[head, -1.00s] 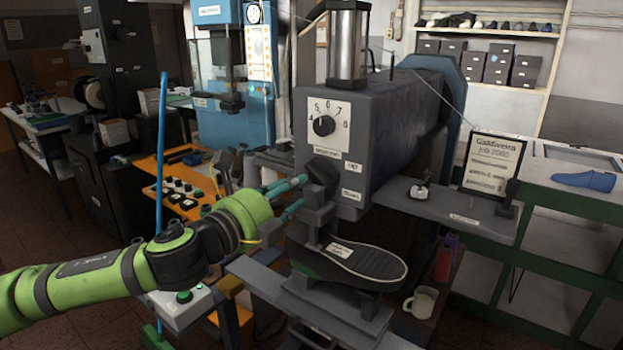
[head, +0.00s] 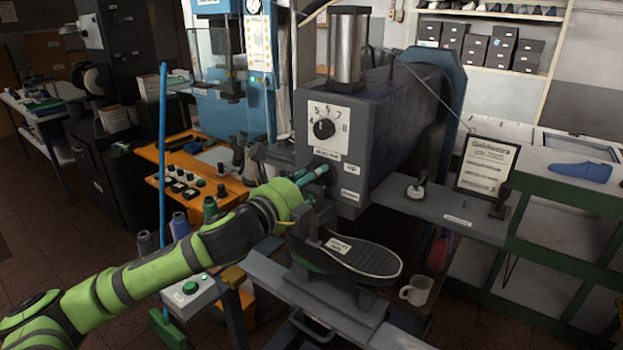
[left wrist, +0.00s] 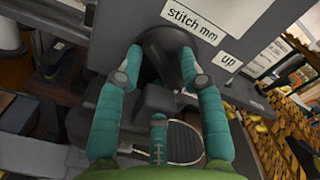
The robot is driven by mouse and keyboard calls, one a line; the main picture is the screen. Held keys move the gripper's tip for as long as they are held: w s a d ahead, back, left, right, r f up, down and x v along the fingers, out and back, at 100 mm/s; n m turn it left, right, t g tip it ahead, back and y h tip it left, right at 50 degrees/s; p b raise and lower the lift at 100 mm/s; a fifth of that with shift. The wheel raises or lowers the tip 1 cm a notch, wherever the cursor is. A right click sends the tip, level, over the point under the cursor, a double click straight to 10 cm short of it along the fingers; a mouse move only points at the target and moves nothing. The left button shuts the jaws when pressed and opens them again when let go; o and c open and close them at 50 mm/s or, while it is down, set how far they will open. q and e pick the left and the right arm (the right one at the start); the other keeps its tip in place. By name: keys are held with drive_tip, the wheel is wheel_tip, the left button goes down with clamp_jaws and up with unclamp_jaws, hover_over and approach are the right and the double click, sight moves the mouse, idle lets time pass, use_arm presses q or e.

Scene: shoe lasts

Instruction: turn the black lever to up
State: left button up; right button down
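The black lever (left wrist: 166,52) sits on the front of the grey machine (head: 375,130). In the left wrist view it is a dark rounded shape between my fingertips. In the head view it is mostly hidden behind my fingers. My left gripper (head: 319,174) is at the machine front, its teal fingers apart, one on each side of the lever in the left wrist view (left wrist: 160,68). I cannot tell whether they touch it. The "up" label (head: 351,168) is to the right of the lever, with another label (head: 349,195) below. My right gripper is not in view.
A numbered dial (head: 324,129) is above the lever. A shoe sole (head: 361,257) lies below my gripper, with a mug (head: 416,291) to its right. A blue pole (head: 163,150) and a green-button box (head: 191,290) are near my left arm.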

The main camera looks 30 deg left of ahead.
use_arm(q)
clamp_jaws()
drive_tip(key=shift+n, duration=0.4)
drive_tip(key=n, duration=0.3)
drive_tip(key=n+p, duration=0.1)
drive_tip(key=n, duration=0.2)
drive_tip(key=shift+d+n, duration=0.1)
drive_tip(key=shift+n, duration=0.3)
drive_tip(key=n+p, duration=0.1)
drive_tip(key=n, duration=0.3)
drive_tip(key=shift+d+n, duration=0.1)
drive_tip(key=shift+n, duration=0.2)
drive_tip(key=shift+f+n, duration=0.1)
drive_tip(key=shift+n, duration=0.8)
